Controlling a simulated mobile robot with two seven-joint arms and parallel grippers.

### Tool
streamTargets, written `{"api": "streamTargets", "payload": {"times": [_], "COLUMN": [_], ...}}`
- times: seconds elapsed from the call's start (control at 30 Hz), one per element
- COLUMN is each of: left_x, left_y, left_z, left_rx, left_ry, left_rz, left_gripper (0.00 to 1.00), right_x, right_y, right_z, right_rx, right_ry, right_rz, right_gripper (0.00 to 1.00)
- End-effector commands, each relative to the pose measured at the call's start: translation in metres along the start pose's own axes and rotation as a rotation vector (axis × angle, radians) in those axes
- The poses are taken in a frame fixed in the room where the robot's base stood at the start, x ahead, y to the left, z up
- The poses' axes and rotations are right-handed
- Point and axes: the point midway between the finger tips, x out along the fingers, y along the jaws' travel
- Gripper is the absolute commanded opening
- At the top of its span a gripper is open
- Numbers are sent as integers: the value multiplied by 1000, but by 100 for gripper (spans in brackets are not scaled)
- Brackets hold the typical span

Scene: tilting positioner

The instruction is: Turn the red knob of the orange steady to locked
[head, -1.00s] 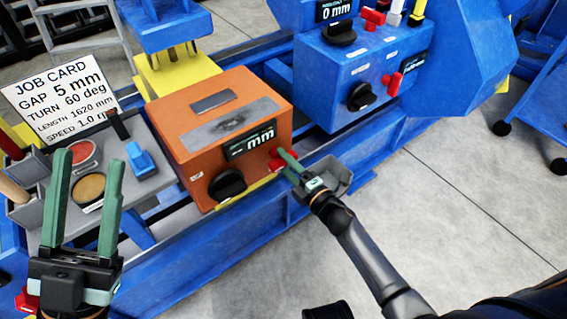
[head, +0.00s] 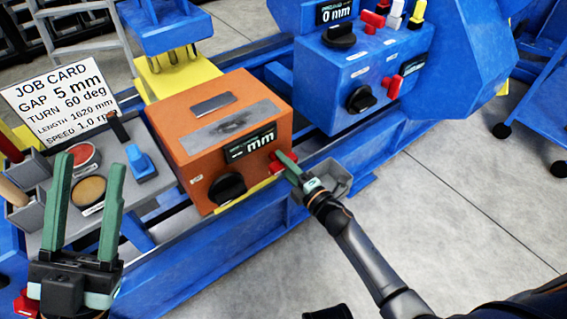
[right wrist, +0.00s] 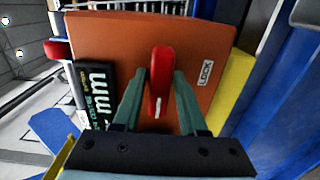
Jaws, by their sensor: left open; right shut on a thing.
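My left gripper (head: 90,165) is open and empty at the lower left.
A grey tray (head: 150,185) with tins and a blue item stands left of the steady. A job card (head: 60,92) is behind it. A blue unit (head: 345,75) with black and red knobs is behind right.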

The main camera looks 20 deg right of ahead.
Motion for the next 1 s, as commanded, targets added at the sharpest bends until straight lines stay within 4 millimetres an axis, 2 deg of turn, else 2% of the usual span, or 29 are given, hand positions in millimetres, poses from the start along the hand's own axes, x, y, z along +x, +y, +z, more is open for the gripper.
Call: {"api": "streamTargets", "payload": {"times": [0.27, 0.47, 1.0], "left_x": [1, 5, 23], "left_y": [-1, -3, -13], "left_z": [-1, -5, -26], "left_rx": [-1, -6, 25], "left_ry": [0, 2, 20], "left_rz": [-1, -4, -11], "left_gripper": [50, 50, 50], "right_x": [0, 0, 0], "right_y": [0, 1, 2], "right_z": [0, 1, 2], "right_rx": [22, 107, 584], "right_ry": [0, -1, -2], "right_rz": [0, -2, -2], "right_gripper": [0, 0, 0]}}
